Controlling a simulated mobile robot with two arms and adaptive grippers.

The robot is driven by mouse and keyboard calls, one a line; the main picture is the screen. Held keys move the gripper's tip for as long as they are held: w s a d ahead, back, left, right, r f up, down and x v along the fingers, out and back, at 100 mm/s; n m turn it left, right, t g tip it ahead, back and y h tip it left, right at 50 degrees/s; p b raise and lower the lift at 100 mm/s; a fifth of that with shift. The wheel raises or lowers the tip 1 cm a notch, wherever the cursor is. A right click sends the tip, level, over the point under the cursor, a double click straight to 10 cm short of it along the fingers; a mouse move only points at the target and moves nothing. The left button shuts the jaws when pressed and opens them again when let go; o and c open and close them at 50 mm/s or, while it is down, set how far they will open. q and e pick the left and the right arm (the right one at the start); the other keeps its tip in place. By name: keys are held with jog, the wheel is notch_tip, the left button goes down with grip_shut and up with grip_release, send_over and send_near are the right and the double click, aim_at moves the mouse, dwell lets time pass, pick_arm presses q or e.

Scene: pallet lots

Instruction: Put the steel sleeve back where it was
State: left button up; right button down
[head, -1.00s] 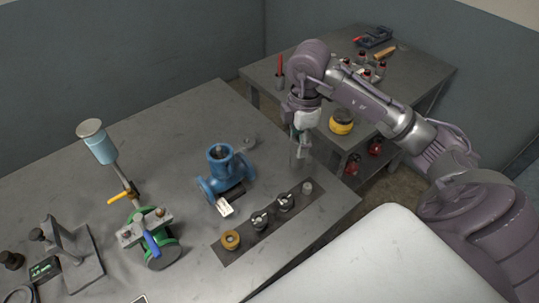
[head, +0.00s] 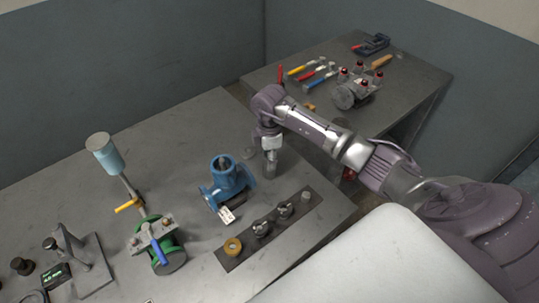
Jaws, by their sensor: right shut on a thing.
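My right gripper (head: 269,152) is above the grey table, to the right of the blue valve body (head: 226,180). It points down and is shut on a small grey cylinder, which looks like the steel sleeve (head: 270,168). The fingers are small in view and partly merge with it. I cannot tell whether the sleeve touches the table. The dark strip (head: 246,258) in front holds a brass ring (head: 233,246), two steel fittings (head: 262,229) and a small grey cylinder (head: 306,196) at its right end. My left gripper is not in view.
A green valve (head: 160,245) with a blue lever and a cup-topped stem (head: 105,155) stand on the left. A gauge stand (head: 75,255) is at the far left. The back table (head: 410,95) holds tools and a red-capped block (head: 355,92). Bare tabletop lies behind the blue valve body.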

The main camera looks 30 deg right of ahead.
jog(key=shift+f, duration=0.15)
jog(key=c, duration=0.7)
grip_release()
jog(key=shift+o, duration=0.2)
jog(key=shift+r, duration=0.3)
notch_tip(320, 180, up, 12)
jog(key=b, duration=0.3)
jog(key=shift+f, duration=0.1)
